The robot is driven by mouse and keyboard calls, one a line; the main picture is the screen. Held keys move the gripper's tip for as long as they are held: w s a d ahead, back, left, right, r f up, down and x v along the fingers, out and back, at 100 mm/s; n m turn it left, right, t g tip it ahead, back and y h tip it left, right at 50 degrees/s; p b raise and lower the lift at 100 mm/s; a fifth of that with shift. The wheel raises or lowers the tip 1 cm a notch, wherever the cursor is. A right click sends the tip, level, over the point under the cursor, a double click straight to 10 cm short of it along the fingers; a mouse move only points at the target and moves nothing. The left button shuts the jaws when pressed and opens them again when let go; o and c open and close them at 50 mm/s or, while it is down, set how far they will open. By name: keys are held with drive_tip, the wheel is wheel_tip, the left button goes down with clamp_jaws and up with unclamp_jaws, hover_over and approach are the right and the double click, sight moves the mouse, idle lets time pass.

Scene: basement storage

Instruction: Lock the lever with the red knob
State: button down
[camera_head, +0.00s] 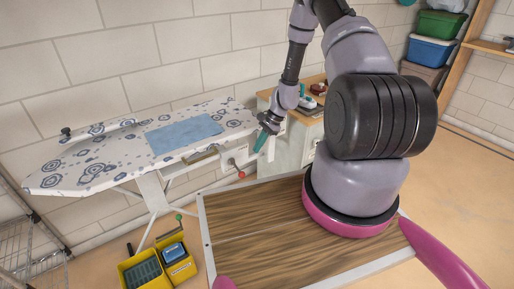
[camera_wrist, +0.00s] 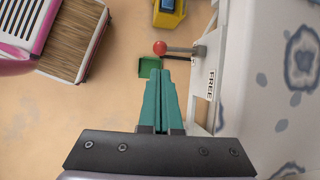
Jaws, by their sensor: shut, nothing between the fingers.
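The lever's red knob (camera_head: 241,174) sticks out from a white plate (camera_head: 236,158) under the ironing board's right end. In the wrist view the red knob (camera_wrist: 160,47) is on a short grey lever (camera_wrist: 185,50) that runs right to the white plate (camera_wrist: 209,60). The plate carries the word FREE, below the lever in that picture. My gripper (camera_head: 259,149) is shut and empty, above and to the right of the knob. In the wrist view its teal fingertips (camera_wrist: 160,73) lie just below the lever in the picture; I see no clear contact.
The patterned ironing board (camera_head: 75,172) with a blue cloth (camera_head: 184,134) stands along the wall. A cabinet (camera_head: 299,139) stands right of the board. My wooden-topped base is in front.

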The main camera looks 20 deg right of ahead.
drive_tip(key=x, duration=1.1)
drive_tip(key=shift+r, duration=0.1)
drive_tip(key=shift+s+d+f, duration=0.1)
drive_tip(key=shift+s+f, duration=0.1)
drive_tip(key=shift+f, duration=1.05)
